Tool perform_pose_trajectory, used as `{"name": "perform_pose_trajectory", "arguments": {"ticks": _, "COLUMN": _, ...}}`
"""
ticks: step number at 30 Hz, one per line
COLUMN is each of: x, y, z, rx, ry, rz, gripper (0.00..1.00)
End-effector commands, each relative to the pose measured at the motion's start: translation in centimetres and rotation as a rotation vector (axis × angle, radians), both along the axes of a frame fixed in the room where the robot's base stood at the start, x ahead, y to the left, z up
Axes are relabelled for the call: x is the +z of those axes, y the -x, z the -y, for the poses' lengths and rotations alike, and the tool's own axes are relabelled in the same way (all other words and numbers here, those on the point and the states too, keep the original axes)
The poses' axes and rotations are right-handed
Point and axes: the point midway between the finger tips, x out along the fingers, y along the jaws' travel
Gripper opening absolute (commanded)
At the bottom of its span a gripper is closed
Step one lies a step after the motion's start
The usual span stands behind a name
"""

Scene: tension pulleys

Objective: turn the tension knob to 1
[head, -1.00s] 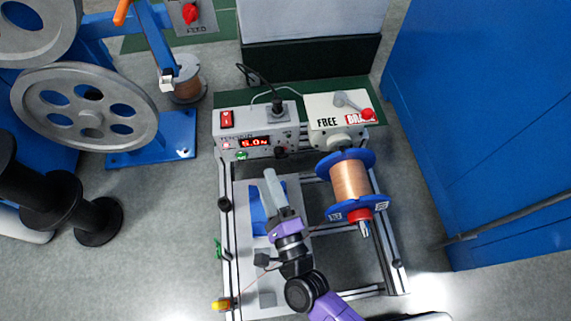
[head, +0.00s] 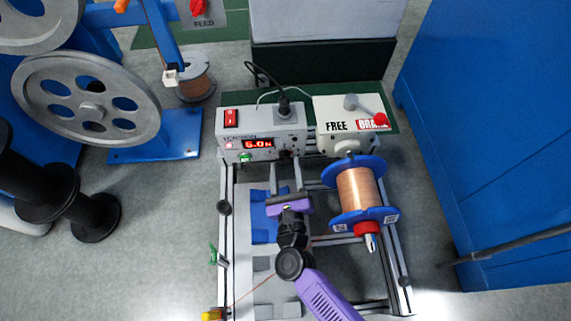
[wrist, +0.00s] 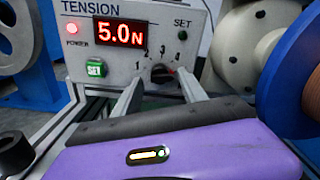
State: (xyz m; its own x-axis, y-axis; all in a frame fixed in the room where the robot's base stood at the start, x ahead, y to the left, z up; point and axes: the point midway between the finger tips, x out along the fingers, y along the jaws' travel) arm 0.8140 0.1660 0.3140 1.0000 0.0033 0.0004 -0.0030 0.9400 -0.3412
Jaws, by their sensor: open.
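The tension box (head: 262,128) is grey, with a red display reading 5.0 N in the wrist view (wrist: 120,34). Its small black tension knob (wrist: 161,74) sits at the lower right of the front, under small dial numbers; it also shows in the head view (head: 285,154). I cannot clearly make out which number the knob points to. My gripper (wrist: 160,82) is open, its two fingers pointing at the box, one on each side of the knob in the wrist view. The fingertips are close to the panel; I cannot tell whether they touch the knob.
A FREE/BRAKE box (head: 350,116) with a red-tipped lever stands to the right. A blue-flanged copper spool (head: 358,193) is close to the right of my gripper. A grey wheel (head: 88,100) is at left.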

Motion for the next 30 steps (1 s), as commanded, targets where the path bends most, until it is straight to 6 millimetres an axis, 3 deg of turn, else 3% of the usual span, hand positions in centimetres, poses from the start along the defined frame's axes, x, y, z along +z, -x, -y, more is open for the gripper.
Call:
{"name": "perform_pose_trajectory", "arguments": {"ticks": 6, "x": -0.1, "y": -1.7, "z": 0.0, "rx": 0.0, "ry": 0.0, "rz": 0.0, "gripper": 0.5}}
{"name": "perform_pose_trajectory", "arguments": {"ticks": 14, "x": 0.0, "y": -1.9, "z": 0.0, "rx": 0.001, "ry": 0.001, "rz": -0.001, "gripper": 0.5}}
{"name": "perform_pose_trajectory", "arguments": {"ticks": 22, "x": 0.0, "y": -1.8, "z": -0.1, "rx": 0.004, "ry": 0.001, "rz": -0.001, "gripper": 0.01}}
{"name": "perform_pose_trajectory", "arguments": {"ticks": 30, "x": -0.1, "y": -1.7, "z": -0.4, "rx": 0.009, "ry": 0.023, "rz": -0.003, "gripper": 0.0}}
